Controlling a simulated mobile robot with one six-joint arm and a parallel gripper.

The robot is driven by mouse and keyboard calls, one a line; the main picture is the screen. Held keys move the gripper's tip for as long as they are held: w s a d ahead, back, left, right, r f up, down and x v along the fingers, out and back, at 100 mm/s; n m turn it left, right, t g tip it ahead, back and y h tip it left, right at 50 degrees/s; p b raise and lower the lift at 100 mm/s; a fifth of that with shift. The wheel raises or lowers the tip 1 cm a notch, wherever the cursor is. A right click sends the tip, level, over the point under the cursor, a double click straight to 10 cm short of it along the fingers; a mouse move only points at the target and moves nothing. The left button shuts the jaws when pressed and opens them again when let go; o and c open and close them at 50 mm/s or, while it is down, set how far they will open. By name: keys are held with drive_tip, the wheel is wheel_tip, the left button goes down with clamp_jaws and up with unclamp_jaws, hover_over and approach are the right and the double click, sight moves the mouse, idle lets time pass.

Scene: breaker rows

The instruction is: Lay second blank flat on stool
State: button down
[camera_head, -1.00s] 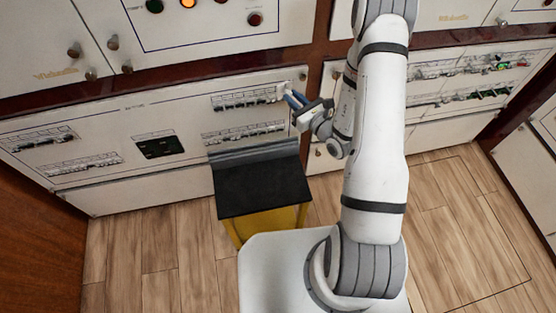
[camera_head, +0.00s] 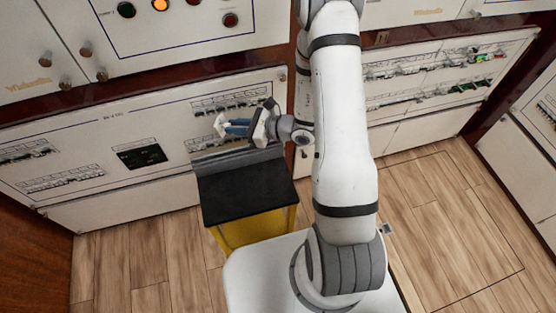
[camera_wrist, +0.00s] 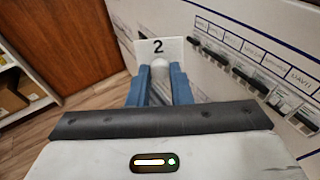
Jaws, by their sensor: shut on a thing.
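The second blank is a white plate marked "2" (camera_wrist: 146,50), held upright in front of my fingers in the wrist view. In the head view the blank (camera_head: 219,125) shows as a small white piece at the fingertips. My gripper (camera_head: 230,127) has blue fingers and is shut on the blank's rounded grip. The stool (camera_head: 247,190) has a flat black top and a yellow body. The gripper and blank are above the stool's back edge, apart from its top. The stool's visible top is bare.
A white breaker panel (camera_head: 85,150) with rows of breakers stands close behind the stool. In the wrist view its breaker row (camera_wrist: 240,75) runs along the right. Wooden floor (camera_head: 155,255) is clear left of the stool. Shelves (camera_wrist: 22,85) show at the wrist view's left.

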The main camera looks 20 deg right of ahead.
drive_tip(key=s+a+f+n+g+h+b, duration=0.1)
drive_tip(key=s+f+n+g+h+b, duration=0.1)
drive_tip(key=s+f+n+g+h, duration=0.3)
drive_tip(key=s+f+n+g+h+b, duration=0.2)
drive_tip(key=s+f+n+g, duration=0.1)
drive_tip(key=s+n+g, duration=0.35)
drive_tip(key=w+d+f+n+t+h+b, duration=0.1)
drive_tip(key=w+d+n+t+h+b, duration=0.1)
drive_tip(key=d+n, duration=0.3)
drive_tip(key=w+d+f+n+t+h+b, duration=0.2)
drive_tip(key=d+n+h, duration=0.2)
drive_tip(key=n, duration=0.3)
drive_tip(key=shift+w+d+b, duration=0.4)
drive_tip(key=shift+d, duration=0.1)
drive_tip(key=shift+f+n, duration=0.1)
drive_tip(key=shift+n, duration=0.15)
wheel_tip(320, 180, down, 8)
drive_tip(key=b, duration=0.6)
drive_tip(key=shift+f, duration=0.1)
